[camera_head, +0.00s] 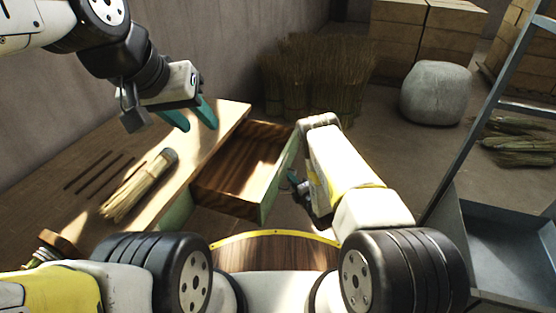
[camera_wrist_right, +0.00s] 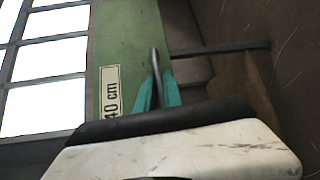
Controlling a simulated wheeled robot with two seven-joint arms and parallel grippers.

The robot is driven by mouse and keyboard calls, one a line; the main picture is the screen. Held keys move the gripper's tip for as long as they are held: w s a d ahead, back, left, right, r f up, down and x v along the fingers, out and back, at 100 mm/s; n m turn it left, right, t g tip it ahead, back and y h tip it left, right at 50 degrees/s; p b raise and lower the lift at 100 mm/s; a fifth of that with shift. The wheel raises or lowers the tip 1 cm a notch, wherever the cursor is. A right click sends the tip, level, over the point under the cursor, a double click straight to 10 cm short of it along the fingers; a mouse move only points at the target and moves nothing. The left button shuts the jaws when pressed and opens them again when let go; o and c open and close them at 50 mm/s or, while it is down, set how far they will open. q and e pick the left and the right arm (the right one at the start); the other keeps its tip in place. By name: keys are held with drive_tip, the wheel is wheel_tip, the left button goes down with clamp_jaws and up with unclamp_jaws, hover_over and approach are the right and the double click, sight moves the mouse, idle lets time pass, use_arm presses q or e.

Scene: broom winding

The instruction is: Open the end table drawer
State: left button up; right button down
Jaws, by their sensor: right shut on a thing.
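The end table drawer (camera_head: 240,170) is pulled well out from the table (camera_head: 225,118), and its empty brown wooden inside shows in the head view. Its green front panel (camera_head: 282,172) faces my right arm. In the right wrist view the green front (camera_wrist_right: 128,35) carries a "40 cm" label. My right gripper (camera_wrist_right: 156,85) has its teal fingers shut on the drawer handle (camera_wrist_right: 154,60) in front of that panel. In the head view my right gripper (camera_head: 296,183) is partly hidden by its own arm. My left gripper (camera_head: 192,116) hangs open and empty above the table.
A straw brush (camera_head: 140,185) and several dark sticks (camera_head: 98,172) lie on the tabletop. A round wooden surface with a yellow rim (camera_head: 275,240) is in front of the drawer. Straw bundles (camera_head: 315,75) stand behind. A metal frame (camera_head: 470,130) is at the right.

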drive_tip(key=shift+s+d, duration=0.3)
drive_tip(key=shift+d, duration=0.5)
drive_tip(key=c, duration=1.5)
unclamp_jaws()
drive_tip(key=v, duration=0.7)
drive_tip(key=shift+s+d, duration=0.2)
drive_tip(key=shift+s, duration=0.15)
